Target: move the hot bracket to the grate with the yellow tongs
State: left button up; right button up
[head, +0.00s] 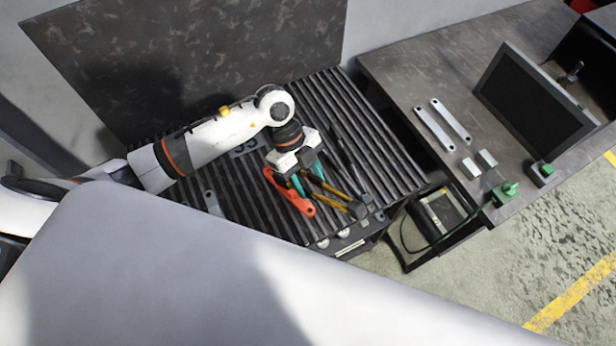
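My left gripper (308,178) points down over the handle ends of the tongs. Its teal fingertips are apart, one on each side of the handles; whether they press on them I cannot tell. The left fingertip is close beside the orange bar. My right gripper is not in view.
A grey bracket (212,203) lies on the slats at left. A dark long tool (347,150) lies behind the tongs. The right table (400,60) holds pale bars (435,128), small blocks, green-topped items and a dark panel (530,100). A dark upright panel (190,50) stands behind the slats.

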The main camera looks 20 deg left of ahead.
pick_arm(q)
jog(key=s+d+r, duration=0.2)
jog(key=s+r, duration=0.2)
jog(key=s, duration=0.3)
jog(key=s+d+r, duration=0.3)
jog(key=s+r, duration=0.1)
jog(key=s, duration=0.4)
jog(key=shift+r, duration=0.3)
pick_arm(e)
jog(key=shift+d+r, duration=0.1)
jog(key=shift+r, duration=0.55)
pick_arm(q)
jog(key=shift+d, duration=0.1)
